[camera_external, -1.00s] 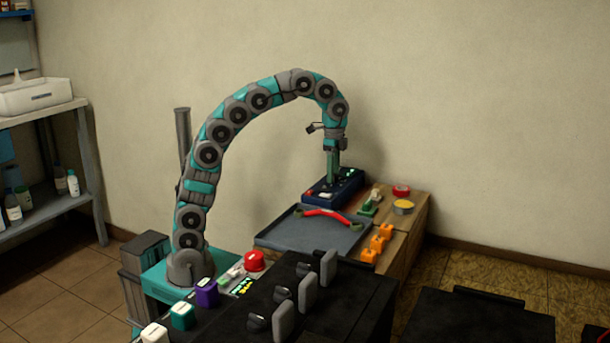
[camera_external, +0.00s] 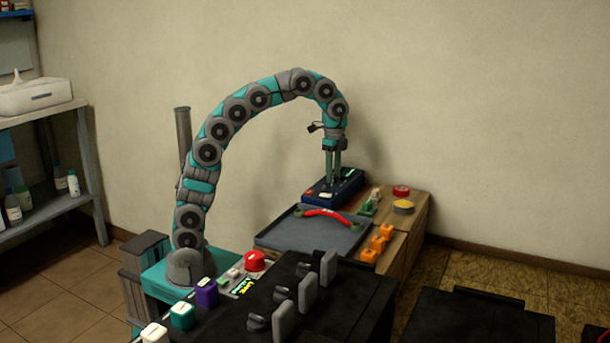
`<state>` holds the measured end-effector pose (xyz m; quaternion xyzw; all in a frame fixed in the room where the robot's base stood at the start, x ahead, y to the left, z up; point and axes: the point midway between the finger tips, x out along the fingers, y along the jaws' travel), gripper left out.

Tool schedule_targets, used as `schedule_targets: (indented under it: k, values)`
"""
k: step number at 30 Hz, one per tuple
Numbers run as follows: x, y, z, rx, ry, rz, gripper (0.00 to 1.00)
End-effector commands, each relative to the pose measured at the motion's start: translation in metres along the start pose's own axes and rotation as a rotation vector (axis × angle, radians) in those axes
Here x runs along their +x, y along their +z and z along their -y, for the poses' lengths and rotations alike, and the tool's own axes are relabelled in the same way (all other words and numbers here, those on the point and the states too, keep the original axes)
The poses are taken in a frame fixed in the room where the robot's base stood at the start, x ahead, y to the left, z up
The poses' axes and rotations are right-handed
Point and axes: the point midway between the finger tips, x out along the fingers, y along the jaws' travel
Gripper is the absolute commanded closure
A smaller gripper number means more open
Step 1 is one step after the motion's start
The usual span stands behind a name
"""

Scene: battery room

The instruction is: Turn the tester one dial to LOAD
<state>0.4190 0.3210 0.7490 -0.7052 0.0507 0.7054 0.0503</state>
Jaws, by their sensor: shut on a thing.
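The tester (camera_external: 318,188) is a dark blue box at the back of the wooden bench, behind the grey tray. My gripper (camera_external: 333,178) points straight down onto the tester's top face from above. Its two green fingers are closed on the dial, which is mostly hidden between and behind them. A small white patch (camera_external: 325,195) shows on the tester's front part, beside a small red spot (camera_external: 309,193). The dial's pointer and the LOAD mark are too small to read.
A grey tray (camera_external: 290,238) holding a red curved handle (camera_external: 330,213) lies in front of the tester. Right of it are a green piece (camera_external: 367,207), a yellow-topped tin (camera_external: 403,207), a red round item (camera_external: 401,191) and orange clips (camera_external: 377,243). Black units (camera_external: 330,300) stand nearer.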

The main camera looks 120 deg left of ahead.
Motion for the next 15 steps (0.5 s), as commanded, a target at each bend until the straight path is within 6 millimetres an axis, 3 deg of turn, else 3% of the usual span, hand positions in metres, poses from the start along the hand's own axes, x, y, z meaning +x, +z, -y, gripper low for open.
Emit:
schedule_targets:
  k: [1, 8, 15]
  values:
    - [0.0, 0.0, -0.0001, 0.0, 0.0, 0.0, 0.5]
    - [0.0, 0.0, 0.0001, -0.001, 0.0, 0.0, 0.25]
    - [-0.0002, 0.0, 0.0002, -0.001, 0.0, 0.0, 0.24]
